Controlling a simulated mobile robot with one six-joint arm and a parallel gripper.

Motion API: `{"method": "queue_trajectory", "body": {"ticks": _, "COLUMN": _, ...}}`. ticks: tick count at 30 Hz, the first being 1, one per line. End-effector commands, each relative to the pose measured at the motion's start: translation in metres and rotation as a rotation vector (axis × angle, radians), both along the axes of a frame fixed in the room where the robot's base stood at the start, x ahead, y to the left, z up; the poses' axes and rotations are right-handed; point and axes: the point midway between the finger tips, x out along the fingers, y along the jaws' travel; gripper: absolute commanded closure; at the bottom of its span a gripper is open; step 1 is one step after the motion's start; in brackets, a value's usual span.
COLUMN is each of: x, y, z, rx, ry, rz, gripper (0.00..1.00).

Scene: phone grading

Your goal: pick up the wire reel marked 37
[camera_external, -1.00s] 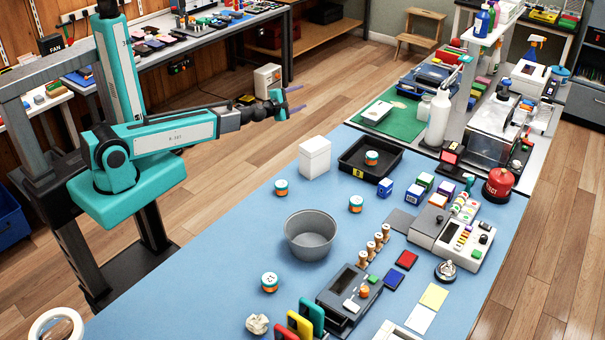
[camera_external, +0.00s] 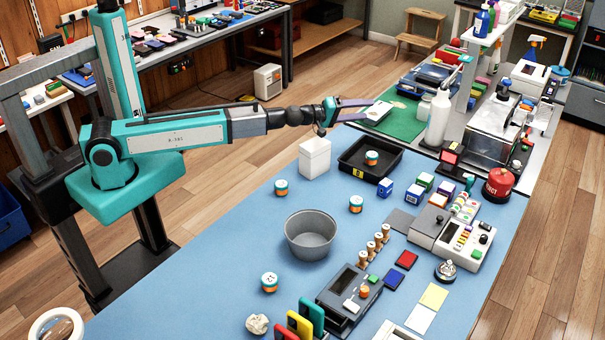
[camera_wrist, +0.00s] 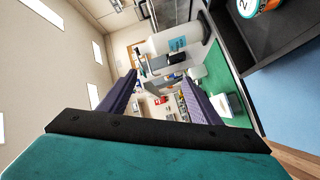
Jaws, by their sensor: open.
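Several short wire reels with orange and teal sides and white tops are in the external view: one (camera_external: 281,187) left of the white bin, one (camera_external: 356,204) in front of the black tray, one (camera_external: 372,158) in that tray (camera_external: 354,167), and one (camera_external: 269,282) nearer the front. Their numbers are too small to read surely, so I cannot tell which is 37. My gripper (camera_external: 364,108) is open and empty, held above the table's far left edge beyond the white bin. In the wrist view its fingers (camera_wrist: 160,88) are apart, and part of a reel (camera_wrist: 256,5) shows at the top right.
A white bin (camera_external: 314,158) stands beside the black tray, under my arm's end. A grey bowl (camera_external: 310,236) sits mid-table between reels. Small boxes (camera_external: 415,194), wooden spools (camera_external: 371,249) and devices (camera_external: 349,296) crowd the right and front. Blue surface around the left reels is clear.

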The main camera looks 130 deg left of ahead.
Motion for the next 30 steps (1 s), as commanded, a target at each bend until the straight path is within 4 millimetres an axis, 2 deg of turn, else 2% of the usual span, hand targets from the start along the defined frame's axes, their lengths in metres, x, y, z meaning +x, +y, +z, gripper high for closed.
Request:
{"method": "queue_trajectory", "body": {"ticks": 1, "x": 0.024, "y": -0.016, "z": 0.006, "rx": 0.033, "ry": 0.039, "rz": -0.047, "gripper": 0.42}}
{"method": "queue_trajectory", "body": {"ticks": 6, "x": 0.091, "y": -0.07, "z": 0.022, "rx": 0.172, "ry": 0.181, "rz": -0.198, "gripper": 0.42}}
{"method": "queue_trajectory", "body": {"ticks": 12, "x": 0.153, "y": -0.139, "z": 0.031, "rx": 0.361, "ry": 0.343, "rz": -0.379, "gripper": 0.42}}
{"method": "queue_trajectory", "body": {"ticks": 15, "x": 0.172, "y": -0.172, "z": 0.029, "rx": 0.463, "ry": 0.428, "rz": -0.473, "gripper": 0.42}}
{"method": "queue_trajectory", "body": {"ticks": 18, "x": 0.179, "y": -0.202, "z": 0.019, "rx": 0.569, "ry": 0.524, "rz": -0.575, "gripper": 0.42}}
{"method": "queue_trajectory", "body": {"ticks": 20, "x": 0.177, "y": -0.218, "z": 0.007, "rx": 0.631, "ry": 0.586, "rz": -0.643, "gripper": 0.42}}
{"method": "queue_trajectory", "body": {"ticks": 24, "x": 0.158, "y": -0.244, "z": -0.027, "rx": 0.734, "ry": 0.715, "rz": -0.789, "gripper": 0.42}}
{"method": "queue_trajectory", "body": {"ticks": 30, "x": 0.13, "y": -0.262, "z": -0.064, "rx": 0.8, "ry": 0.82, "rz": -0.928, "gripper": 0.42}}
